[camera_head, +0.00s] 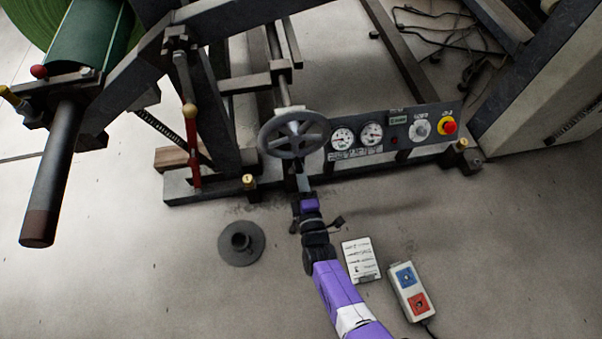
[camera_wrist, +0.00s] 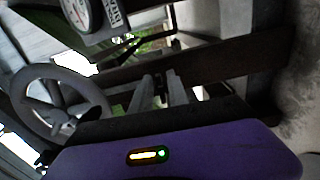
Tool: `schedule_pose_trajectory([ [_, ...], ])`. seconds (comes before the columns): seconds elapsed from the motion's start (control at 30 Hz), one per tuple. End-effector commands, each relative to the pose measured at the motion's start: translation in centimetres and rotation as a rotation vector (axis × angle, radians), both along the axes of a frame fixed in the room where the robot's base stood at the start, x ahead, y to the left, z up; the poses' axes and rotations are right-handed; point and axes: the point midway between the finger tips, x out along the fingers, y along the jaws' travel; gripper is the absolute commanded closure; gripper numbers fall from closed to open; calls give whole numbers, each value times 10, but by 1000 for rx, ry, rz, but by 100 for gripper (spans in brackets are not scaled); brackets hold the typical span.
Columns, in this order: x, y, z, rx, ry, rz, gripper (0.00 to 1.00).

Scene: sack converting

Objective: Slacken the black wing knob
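I cannot make out the black wing knob for certain in either view. A grey spoked handwheel (camera_head: 294,134) stands at the front of the machine, and it fills the left of the wrist view (camera_wrist: 62,105). A small black shape (camera_wrist: 46,156) shows under the wheel's rim in the wrist view; I cannot tell what it is. My gripper (camera_head: 303,183) is just below and in front of the handwheel. In the wrist view its two grey fingers (camera_wrist: 160,92) stand apart, with a narrow dark gap between them. I see nothing clearly held.
A panel with gauges (camera_head: 343,138), a white dial (camera_head: 419,130) and a red stop button (camera_head: 449,127) lies right of the wheel. A red lever (camera_head: 191,145) stands left. A round dark base (camera_head: 241,245), a card (camera_head: 360,260) and a button pendant (camera_head: 411,290) lie nearer.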

Motion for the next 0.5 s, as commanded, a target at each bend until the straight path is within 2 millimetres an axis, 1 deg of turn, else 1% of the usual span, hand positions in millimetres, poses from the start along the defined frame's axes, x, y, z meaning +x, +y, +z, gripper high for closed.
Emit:
schedule_pose_trajectory([
  [0.03, -1, 0, -1, -1, 2, 0, 68],
  [0.07, -1, 0, -1, -1, 2, 0, 62],
  [0.1, -1, 0, -1, 0, 1, 0, 62],
  [0.37, 0, 0, 0, 1, -1, 0, 62],
  [0.5, -10, -3, 2, 1, 1, 0, 62],
])
